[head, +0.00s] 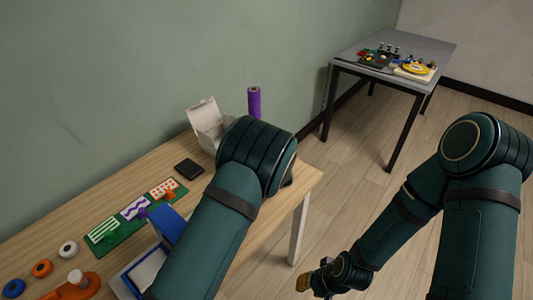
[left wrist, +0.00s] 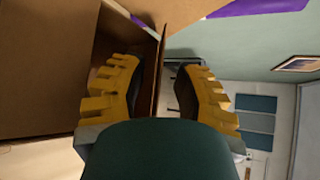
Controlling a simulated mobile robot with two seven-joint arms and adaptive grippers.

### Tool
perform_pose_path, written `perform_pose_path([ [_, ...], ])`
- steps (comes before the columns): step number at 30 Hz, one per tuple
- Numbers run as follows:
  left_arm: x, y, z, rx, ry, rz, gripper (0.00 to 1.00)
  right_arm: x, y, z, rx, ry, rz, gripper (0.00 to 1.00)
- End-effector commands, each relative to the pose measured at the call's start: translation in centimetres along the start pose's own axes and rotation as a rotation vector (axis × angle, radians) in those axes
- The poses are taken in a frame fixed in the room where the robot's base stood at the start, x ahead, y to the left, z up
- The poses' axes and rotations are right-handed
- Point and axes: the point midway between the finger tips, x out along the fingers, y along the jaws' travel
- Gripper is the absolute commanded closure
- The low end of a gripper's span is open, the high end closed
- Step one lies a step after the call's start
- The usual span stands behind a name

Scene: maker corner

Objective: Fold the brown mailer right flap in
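The brown mailer (left wrist: 45,70) fills the left of the left wrist view, with its cardboard walls close to the camera. A thin brown flap (left wrist: 157,75) stands edge-on between the yellow fingers of my left gripper (left wrist: 157,95). The fingers are apart, with a visible gap between the flap and the right finger; contact with the left finger is unclear. In the head view my left arm hides this gripper. A pale open box (head: 207,122) shows there beside the arm; I cannot tell if it is the mailer. My right gripper (head: 318,284) hangs low over the floor, its fingers unclear.
A purple roll (head: 254,102) stands behind my left arm. On the wooden table (head: 60,215) are a black block (head: 188,168), a green board (head: 127,222) with patterned cards, tape rolls (head: 42,267) and a blue-and-white box (head: 150,262). A grey table (head: 405,50) stands further back.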

Motion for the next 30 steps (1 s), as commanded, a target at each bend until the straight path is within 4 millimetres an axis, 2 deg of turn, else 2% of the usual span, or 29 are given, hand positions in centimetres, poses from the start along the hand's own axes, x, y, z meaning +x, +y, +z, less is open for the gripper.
perform_pose_path([
  [4,0.8,0.0,0.0,-0.001,0.000,0.000,0.70,0.2,0.1,0.0,0.000,0.001,0.000,0.70],
  [12,1.0,0.0,0.0,-0.001,0.000,0.000,0.70,0.1,0.1,-0.1,0.000,0.002,0.000,0.70],
  [13,1.0,0.0,0.0,-0.001,0.000,0.000,0.66,0.1,0.1,-0.1,0.000,0.002,0.000,0.70],
  [16,0.9,0.0,0.0,-0.001,0.000,0.000,1.00,0.2,0.1,-0.1,0.000,0.002,0.000,0.70],
  [26,0.9,0.0,0.0,-0.001,0.000,-0.001,1.00,0.2,0.1,-0.1,0.000,0.002,0.000,0.70],
  [30,1.1,0.5,-0.1,-0.027,-0.002,-0.029,1.00,1.2,0.4,-0.1,-0.001,0.005,0.000,0.70],
])
